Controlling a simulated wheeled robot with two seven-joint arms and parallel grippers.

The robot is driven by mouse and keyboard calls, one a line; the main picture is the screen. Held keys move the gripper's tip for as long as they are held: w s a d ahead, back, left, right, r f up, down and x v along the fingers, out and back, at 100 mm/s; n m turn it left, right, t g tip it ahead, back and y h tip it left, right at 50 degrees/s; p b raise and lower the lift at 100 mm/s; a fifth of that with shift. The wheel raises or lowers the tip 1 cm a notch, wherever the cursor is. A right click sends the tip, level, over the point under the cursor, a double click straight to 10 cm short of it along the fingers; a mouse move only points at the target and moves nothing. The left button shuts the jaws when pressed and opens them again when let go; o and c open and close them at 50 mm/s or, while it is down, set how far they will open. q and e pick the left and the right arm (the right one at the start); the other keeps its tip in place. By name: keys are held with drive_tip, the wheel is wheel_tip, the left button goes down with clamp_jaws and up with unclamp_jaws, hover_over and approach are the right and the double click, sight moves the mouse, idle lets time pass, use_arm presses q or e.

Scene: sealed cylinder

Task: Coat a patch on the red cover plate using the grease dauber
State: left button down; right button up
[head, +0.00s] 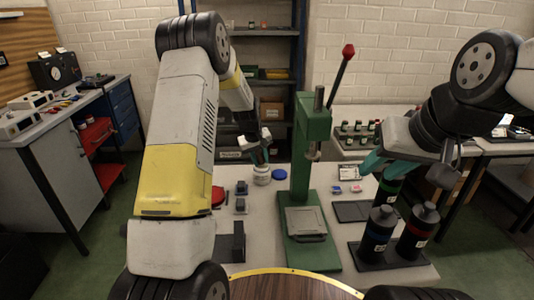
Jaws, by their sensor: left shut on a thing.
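My left gripper (259,151) is shut on a thin tool, most likely the grease dauber, whose lower end is hard to make out. It is held right over a small white jar (262,176). I cannot tell whether the tool's tip is inside the jar. A blue lid (279,174) lies on the table just right of the jar.
A green press (312,150) with a red-knobbed lever stands mid-table. Dark cylinders with green, blue (377,232) and red bands (417,235) stand at the right on dark trays. Small dark blocks (241,196) lie between plate and press.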

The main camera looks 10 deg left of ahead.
use_arm(q)
drive_tip(key=shift+s+f, duration=0.1)
idle(0.5)
drive_tip(key=shift+r, duration=3.55)
drive_tip(key=shift+f, duration=0.1)
